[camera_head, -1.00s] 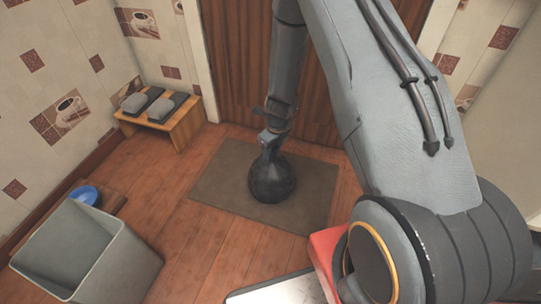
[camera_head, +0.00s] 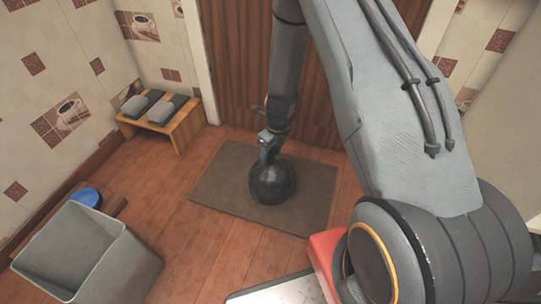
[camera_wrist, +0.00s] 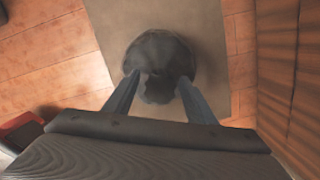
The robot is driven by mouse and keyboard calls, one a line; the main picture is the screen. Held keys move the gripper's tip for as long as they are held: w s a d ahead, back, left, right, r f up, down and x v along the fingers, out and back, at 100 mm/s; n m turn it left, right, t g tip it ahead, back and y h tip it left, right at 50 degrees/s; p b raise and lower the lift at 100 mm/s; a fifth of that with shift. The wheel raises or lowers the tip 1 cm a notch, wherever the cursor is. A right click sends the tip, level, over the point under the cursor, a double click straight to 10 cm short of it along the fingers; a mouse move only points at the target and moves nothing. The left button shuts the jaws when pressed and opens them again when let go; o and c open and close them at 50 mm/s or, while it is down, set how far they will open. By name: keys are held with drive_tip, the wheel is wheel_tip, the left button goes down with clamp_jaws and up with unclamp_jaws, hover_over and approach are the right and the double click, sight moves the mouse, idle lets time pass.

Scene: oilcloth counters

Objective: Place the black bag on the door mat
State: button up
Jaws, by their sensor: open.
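The black bag (camera_head: 272,183) is round and dark and rests on the grey-brown door mat (camera_head: 220,187) in front of the wooden door. In the wrist view the bag (camera_wrist: 160,50) sits just beyond my fingertips, with the mat (camera_wrist: 112,25) around it. My gripper (camera_head: 268,150) is right at the top of the bag. In the wrist view my gripper (camera_wrist: 160,85) is open, its two fingers apart on either side of the bag's bunched top. I cannot tell whether the fingers touch the bag.
A grey bin (camera_head: 92,262) stands open at the lower left, beside a blue bowl (camera_head: 86,197) on a low wooden piece. A small wooden bench (camera_head: 166,131) with grey slippers stands by the left wall. The wooden door (camera_head: 238,70) is behind the mat. Floor left of the mat is clear.

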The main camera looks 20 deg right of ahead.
drive_tip(key=r+p, duration=0.1)
drive_tip(key=r, duration=0.2)
drive_tip(key=s+r+p, duration=0.1)
drive_tip(key=r+p, duration=0.1)
drive_tip(key=r, duration=0.2)
drive_tip(key=r+p, duration=0.1)
drive_tip(key=r, duration=0.2)
drive_tip(key=shift+s+d+r, duration=0.2)
drive_tip(key=shift+d+r, duration=0.1)
drive_tip(key=shift+d, duration=0.1)
drive_tip(key=s+a+r+n+g, duration=0.1)
drive_tip(key=s+a+r+n, duration=0.5)
drive_tip(key=a+r+n, duration=0.25)
drive_tip(key=s+a+r+n, duration=0.6)
drive_tip(key=a+r+n, duration=0.2)
drive_tip(key=a+n, duration=0.1)
drive_tip(key=s+a+r+n, duration=0.2)
drive_tip(key=s+r+n, duration=0.2)
drive_tip(key=s+n, duration=0.5)
drive_tip(key=s+a+r+n, duration=0.2)
drive_tip(key=s+r+n, duration=0.3)
drive_tip(key=s+n, duration=0.5)
drive_tip(key=shift+s+a+g, duration=0.3)
drive_tip(key=shift+s+a, duration=0.05)
drive_tip(key=shift+s, duration=0.2)
drive_tip(key=shift+r, duration=0.1)
drive_tip(key=shift+r+p, duration=0.1)
drive_tip(key=shift+p, duration=0.25)
